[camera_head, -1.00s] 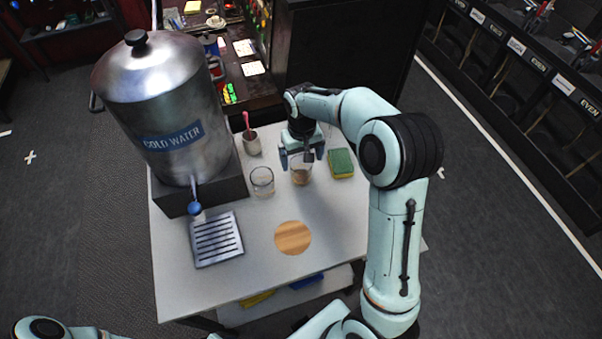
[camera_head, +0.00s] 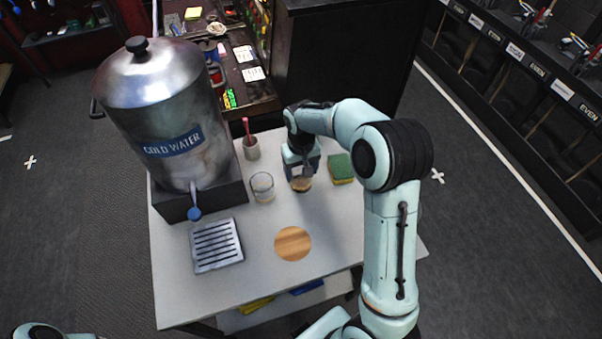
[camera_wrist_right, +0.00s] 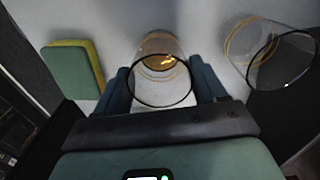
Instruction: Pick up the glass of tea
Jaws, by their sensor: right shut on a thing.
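The glass of tea (camera_head: 302,186), a clear glass with brown liquid low inside, is near the back of the white table. My right gripper (camera_head: 301,173) is around it from above, and its fingers hide much of the glass in the head view. In the right wrist view the glass (camera_wrist_right: 161,62) sits between the two fingers (camera_wrist_right: 161,84), which are shut on it. It looks upright, at about table height. I cannot tell whether its base touches the table. My left gripper is out of view.
An empty glass (camera_head: 262,187) stands just left of the tea. A green and yellow sponge (camera_head: 340,168) lies close on the right. A cold water dispenser (camera_head: 165,120), a drip grate (camera_head: 217,245), a cup with a pink handle (camera_head: 251,150) and a round wooden coaster (camera_head: 293,243) are also there.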

